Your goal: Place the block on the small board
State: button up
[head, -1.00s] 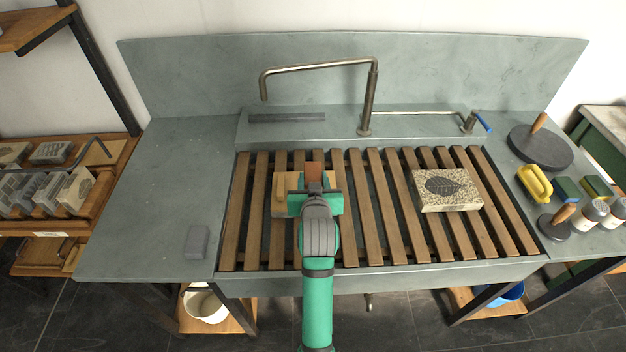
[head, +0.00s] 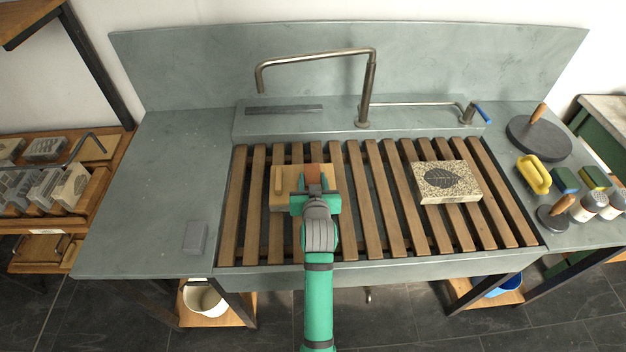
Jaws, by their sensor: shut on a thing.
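My gripper (head: 315,192) is shut on a small reddish-brown block (head: 313,172), which shows just beyond the jaws. The small board (head: 283,202) is light wood with a narrow raised strip on its left side. It lies on the slatted rack, left of the middle. My gripper and the block are over the right part of the board and hide some of it. I cannot tell whether the block touches the board or hangs just above it.
A stone with a leaf print (head: 447,182) lies on the slatted rack (head: 389,215) to the right. A tap (head: 367,90) stands behind. A grey slab (head: 195,238) lies on the bare left counter. Sponges, shakers and round-based tools crowd the right counter.

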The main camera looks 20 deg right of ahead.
jog(key=o, duration=1.3)
jog(key=shift+f, duration=0.1)
